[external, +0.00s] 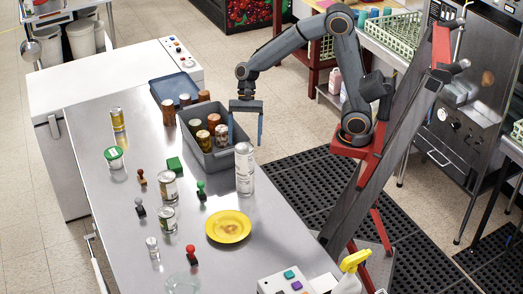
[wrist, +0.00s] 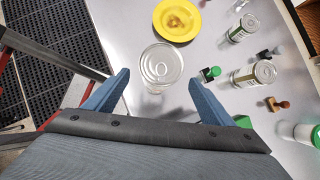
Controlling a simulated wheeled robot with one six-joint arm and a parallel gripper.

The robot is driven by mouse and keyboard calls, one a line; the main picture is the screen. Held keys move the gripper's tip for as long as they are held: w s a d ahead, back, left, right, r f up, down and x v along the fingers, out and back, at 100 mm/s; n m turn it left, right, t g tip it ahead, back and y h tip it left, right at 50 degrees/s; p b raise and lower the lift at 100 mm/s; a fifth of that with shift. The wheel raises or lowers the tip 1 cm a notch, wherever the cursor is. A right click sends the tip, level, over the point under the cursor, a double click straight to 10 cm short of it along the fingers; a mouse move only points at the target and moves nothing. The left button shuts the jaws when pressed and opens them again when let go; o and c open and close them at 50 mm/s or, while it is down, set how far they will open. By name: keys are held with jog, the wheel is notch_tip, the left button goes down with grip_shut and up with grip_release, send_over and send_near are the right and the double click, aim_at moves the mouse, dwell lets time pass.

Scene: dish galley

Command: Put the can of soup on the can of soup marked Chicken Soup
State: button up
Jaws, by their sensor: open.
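A tall pale column (external: 244,172) stands upright on the steel table, right of the grey crate. My gripper (external: 247,128) is open and empty, above the crate's right end and a little higher than the column's top. No finger visibly touches the column. Other pale cans (external: 168,186) and (external: 167,219) stand left of it.
The grey crate (external: 222,158) holds several cans and jars. A yellow plate (external: 229,227) lies in front of the column. A green stamp (external: 201,191), green block (external: 174,164) and red stamp (external: 191,255) stand nearby. A control box (external: 287,281) sits at the front edge.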

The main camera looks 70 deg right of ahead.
jog(key=shift+s+v, duration=0.35)
jog(key=shift+v, duration=1.9)
jog(key=s+d+f+n+t+h, duration=0.1)
jog(key=s+d+f+n+h, duration=0.2)
jog(key=d+f+n, duration=0.4)
jog(key=s+d+f+n+t+h, duration=0.2)
jog(key=d+f+n+h, duration=0.1)
jog(key=d+f+n, duration=0.5)
jog(key=d+f, duration=0.1)
jog(key=d, duration=0.1)
jog(key=shift+s+d+b, duration=0.25)
jog(key=shift+s+b, duration=0.1)
jog(key=shift+s, duration=0.05)
jog(key=c, duration=0.8)
jog(key=shift+o, duration=0.2)
